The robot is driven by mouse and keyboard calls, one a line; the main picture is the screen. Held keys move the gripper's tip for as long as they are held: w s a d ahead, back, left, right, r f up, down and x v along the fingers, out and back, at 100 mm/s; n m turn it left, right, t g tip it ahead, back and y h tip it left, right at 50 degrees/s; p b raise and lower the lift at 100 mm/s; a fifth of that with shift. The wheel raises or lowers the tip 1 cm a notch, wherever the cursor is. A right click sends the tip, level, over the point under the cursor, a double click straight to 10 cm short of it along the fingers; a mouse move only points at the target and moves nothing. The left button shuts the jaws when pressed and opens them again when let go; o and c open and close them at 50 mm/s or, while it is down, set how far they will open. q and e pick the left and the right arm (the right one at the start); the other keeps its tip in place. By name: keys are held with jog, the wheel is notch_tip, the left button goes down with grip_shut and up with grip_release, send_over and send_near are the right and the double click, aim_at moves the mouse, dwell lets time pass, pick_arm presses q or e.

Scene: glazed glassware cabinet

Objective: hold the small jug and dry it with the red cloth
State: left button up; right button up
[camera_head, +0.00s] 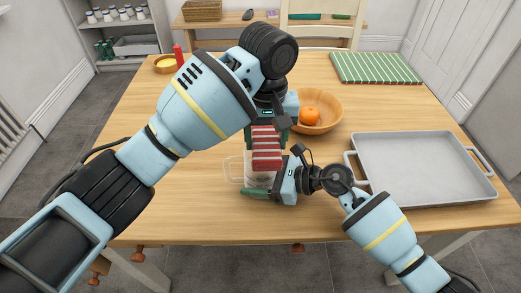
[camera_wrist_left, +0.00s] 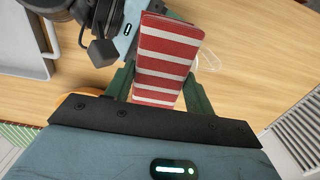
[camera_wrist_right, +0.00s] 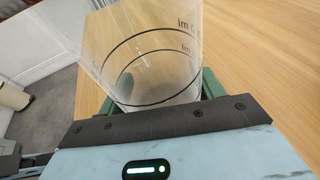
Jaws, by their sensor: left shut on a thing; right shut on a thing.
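My left gripper (camera_head: 267,130) is shut on the red cloth (camera_head: 266,152), which has white stripes and hangs down from the fingers. The cloth also fills the middle of the left wrist view (camera_wrist_left: 168,55). My right gripper (camera_head: 268,180) is shut on the small jug (camera_head: 256,179), a clear vessel with a handle on its left side. In the right wrist view the jug (camera_wrist_right: 150,60) shows dark measuring lines between the green fingers. In the head view the cloth overlaps the jug's upper part; I cannot tell whether they touch.
A wooden bowl (camera_head: 331,115) with an orange (camera_head: 310,116) stands behind the grippers. A grey tray (camera_head: 425,165) lies at the right, with a green striped mat (camera_head: 376,67) behind it.

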pick_arm(q)
jog(key=shift+d, duration=0.55)
jog(key=shift+r, duration=3.45)
pick_arm(e)
jog(key=shift+f, duration=0.1)
jog(key=o, duration=0.8)
jog(key=shift+o, duration=0.2)
jog(key=shift+d, duration=0.1)
jog(key=v, duration=1.2)
